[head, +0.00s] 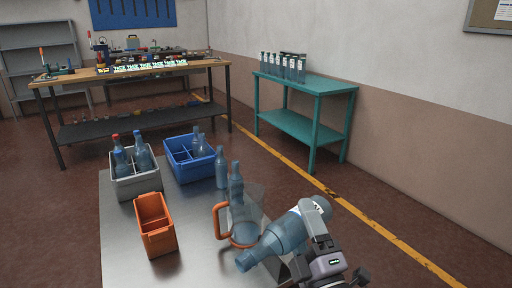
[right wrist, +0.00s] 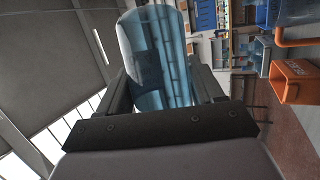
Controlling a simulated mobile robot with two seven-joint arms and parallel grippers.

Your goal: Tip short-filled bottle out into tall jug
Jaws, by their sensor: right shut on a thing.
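A blue see-through bottle (head: 284,236) is held by my right gripper (head: 316,228), which is shut around its body. The bottle is tilted, its neck pointing down and to the left and its base up to the right. In the right wrist view the bottle (right wrist: 160,60) sits between the fingers (right wrist: 165,95). The clear tall jug (head: 250,203) with an orange handle stands upright on the metal table, just behind the bottle. My left gripper is out of view.
On the metal table (head: 180,262) stand an orange bin (head: 157,236), a grey crate (head: 136,185) with several bottles, and a blue crate (head: 183,167). Two bottles (head: 221,168) stand near the jug. A teal table (head: 318,84) with several bottles and a workbench (head: 130,75) are farther back.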

